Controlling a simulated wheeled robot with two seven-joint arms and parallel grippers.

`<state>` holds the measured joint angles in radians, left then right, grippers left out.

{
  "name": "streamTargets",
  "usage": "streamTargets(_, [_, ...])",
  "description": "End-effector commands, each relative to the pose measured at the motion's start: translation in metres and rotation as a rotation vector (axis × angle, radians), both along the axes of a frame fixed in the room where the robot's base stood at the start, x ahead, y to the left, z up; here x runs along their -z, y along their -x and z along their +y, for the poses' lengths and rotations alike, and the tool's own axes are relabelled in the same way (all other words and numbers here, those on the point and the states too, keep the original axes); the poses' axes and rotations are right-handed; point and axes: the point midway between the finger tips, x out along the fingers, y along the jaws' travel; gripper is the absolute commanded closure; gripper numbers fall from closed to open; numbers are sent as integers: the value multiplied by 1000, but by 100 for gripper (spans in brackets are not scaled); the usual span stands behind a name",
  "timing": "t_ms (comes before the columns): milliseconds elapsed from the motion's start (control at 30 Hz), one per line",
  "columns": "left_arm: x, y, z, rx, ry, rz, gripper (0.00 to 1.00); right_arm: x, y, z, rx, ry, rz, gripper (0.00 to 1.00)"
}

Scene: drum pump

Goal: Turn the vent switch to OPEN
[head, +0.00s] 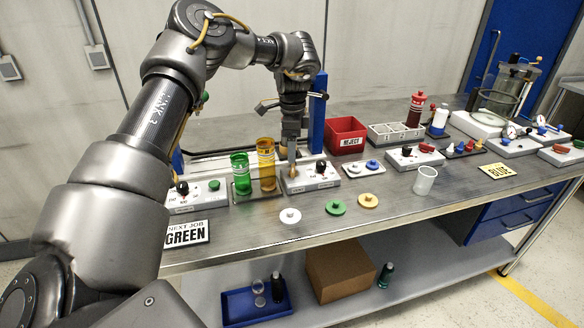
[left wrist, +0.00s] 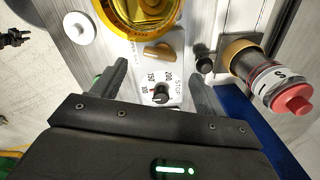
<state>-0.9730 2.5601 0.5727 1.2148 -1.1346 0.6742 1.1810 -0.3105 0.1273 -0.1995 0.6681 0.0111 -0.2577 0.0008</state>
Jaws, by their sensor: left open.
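My left gripper (head: 291,165) points down over a white control box (head: 312,183) near the bench's front middle. In the left wrist view its fingers (left wrist: 158,70) are open and empty, either side of the box's dial face. That face has a black knob (left wrist: 160,94) among marks 100, 150, 200 and STOP, and an amber knob (left wrist: 158,52) beyond it. Another white box (head: 190,203) at the left has a black knob (head: 182,188) and a green knob (head: 214,185). Small lettering is unreadable, so I cannot tell which control is the vent switch or its setting.
A green cylinder (head: 240,175) and an amber cylinder (head: 266,165) stand left of the gripper. A blue post (head: 318,112) rises behind it. A red-capped cylinder (left wrist: 275,88) is close by. Coloured discs (head: 336,207) and a clear cup (head: 425,180) occupy the front.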

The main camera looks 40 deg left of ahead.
Motion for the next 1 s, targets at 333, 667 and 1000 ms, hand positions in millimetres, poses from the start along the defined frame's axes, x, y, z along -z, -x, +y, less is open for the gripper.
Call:
streamTargets(333, [54,2,2,-3,0,3,27,1,-8,-9,-4,10,-16,64])
streamTargets(667, [64,2,2,-4,0,0,27,2,-5,-4,-1,4,-11,64])
streamTargets(1000, [63,2,2,-3,0,0,59,2,-4,-4,-1,4,-9,64])
